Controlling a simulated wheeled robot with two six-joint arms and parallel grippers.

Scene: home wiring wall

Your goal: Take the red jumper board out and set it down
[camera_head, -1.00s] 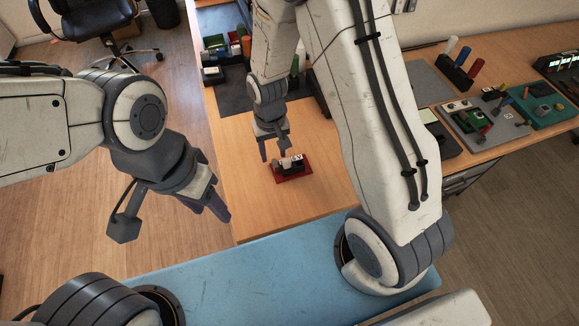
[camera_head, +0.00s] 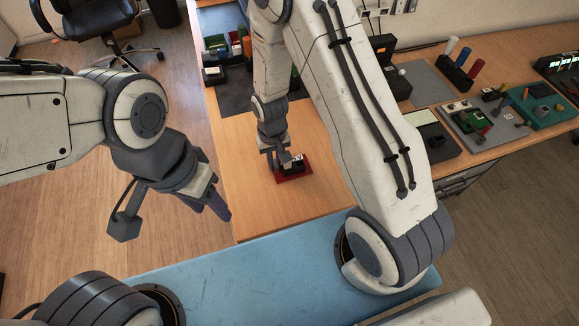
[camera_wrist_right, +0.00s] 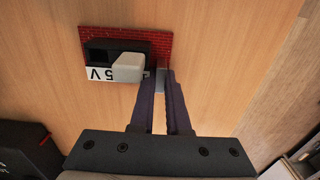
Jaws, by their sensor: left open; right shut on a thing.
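The red jumper board (camera_head: 302,176) lies on the bare wood of the table in the head view. In the right wrist view the board (camera_wrist_right: 157,40) carries a black block (camera_wrist_right: 100,50), a pale grey cap (camera_wrist_right: 128,67) and a white "5 V" label. My right gripper (camera_head: 285,167) is down at the board. In the wrist view its fingers (camera_wrist_right: 161,85) are shut on a small grey upright part at one end of the board. The fingers hide part of that piece. My left gripper (camera_head: 220,203) is open and empty, off the table's left edge above the floor.
A dark mat (camera_head: 240,92) with several parts lies at the far end of the table. Boards and coloured cylinders stand along the right, including a teal board (camera_head: 545,108). The wood left of and in front of the red board is clear. A blue surface (camera_head: 250,262) is nearest me.

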